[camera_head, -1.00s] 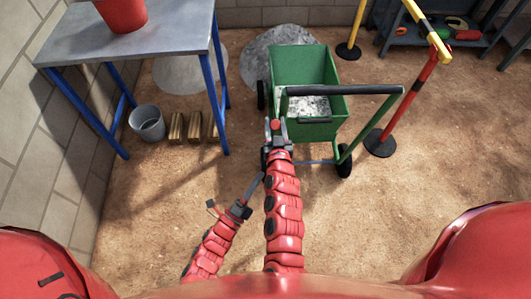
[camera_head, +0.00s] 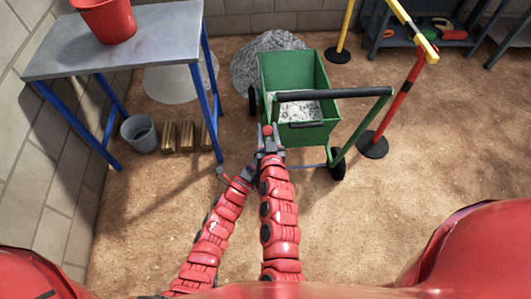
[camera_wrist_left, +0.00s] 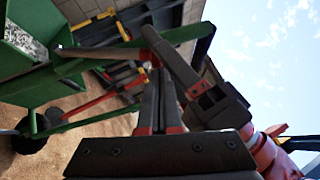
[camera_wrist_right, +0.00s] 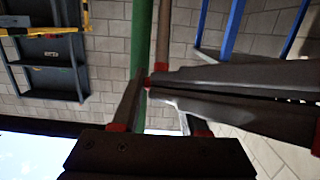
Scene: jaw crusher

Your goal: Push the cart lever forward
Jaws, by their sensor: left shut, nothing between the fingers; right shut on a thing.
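The green cart (camera_head: 292,70) stands ahead with pale rubble in its tub and a dark handle bar (camera_head: 335,94) on green posts. A small red knob (camera_head: 267,130), apparently the cart lever's top, shows at the cart's near left side. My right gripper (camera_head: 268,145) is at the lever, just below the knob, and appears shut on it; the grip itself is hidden. In the right wrist view a green bar (camera_wrist_right: 141,40) runs behind the fingertips. My left gripper (camera_head: 246,176) is shut and empty, close beside the right one; its closed fingers show in the left wrist view (camera_wrist_left: 158,90).
A blue-legged table (camera_head: 120,48) with a red bucket (camera_head: 106,18) stands at left. A grey bucket (camera_head: 139,134) and brassy blocks (camera_head: 186,137) lie beneath it. A red post (camera_head: 390,110) stands right of the cart. Open ground lies at lower right.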

